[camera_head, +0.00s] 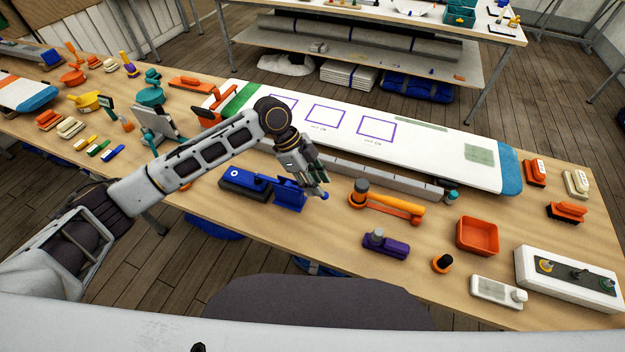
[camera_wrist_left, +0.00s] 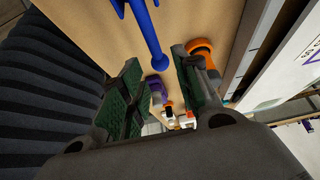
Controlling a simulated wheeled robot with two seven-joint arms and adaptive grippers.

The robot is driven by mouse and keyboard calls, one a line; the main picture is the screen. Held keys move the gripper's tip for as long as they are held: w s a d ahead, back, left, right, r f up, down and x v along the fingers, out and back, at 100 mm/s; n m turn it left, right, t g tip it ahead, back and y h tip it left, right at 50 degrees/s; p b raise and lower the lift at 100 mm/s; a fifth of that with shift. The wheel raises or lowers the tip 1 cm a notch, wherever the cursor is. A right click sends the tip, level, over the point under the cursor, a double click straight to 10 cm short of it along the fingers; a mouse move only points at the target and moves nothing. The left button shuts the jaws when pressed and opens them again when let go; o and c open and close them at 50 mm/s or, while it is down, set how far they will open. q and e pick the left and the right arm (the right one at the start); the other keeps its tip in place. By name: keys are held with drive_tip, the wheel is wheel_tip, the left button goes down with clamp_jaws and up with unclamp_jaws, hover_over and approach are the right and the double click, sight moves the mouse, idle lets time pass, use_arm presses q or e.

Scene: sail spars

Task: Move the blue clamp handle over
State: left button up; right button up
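The blue clamp (camera_head: 290,193) stands on the near side of the workbench, left of centre in the head view. Its handle reaches to the right and ends in a round blue knob (camera_head: 324,195). My left gripper (camera_head: 318,180) is just above the handle's knob end, fingers pointing down toward it. In the left wrist view the blue handle (camera_wrist_left: 146,30) comes in from the top, and its knob lies at the gap between the two green-padded fingers, which are apart. Contact with the knob cannot be told. My right gripper is in neither view.
A long white board (camera_head: 420,140) lies behind the clamp, with a grey rail (camera_head: 370,173) along its near side. An orange-handled tool (camera_head: 395,205), a purple block (camera_head: 386,246) and an orange tray (camera_head: 478,236) stand to the right. Bare bench lies in front.

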use_arm(q)
drive_tip(key=shift+b+x, duration=1.6)
drive_tip(key=shift+x, duration=0.45)
drive_tip(key=shift+f, duration=0.15)
drive_tip(key=shift+c, duration=0.2)
drive_tip(key=c, duration=0.5)
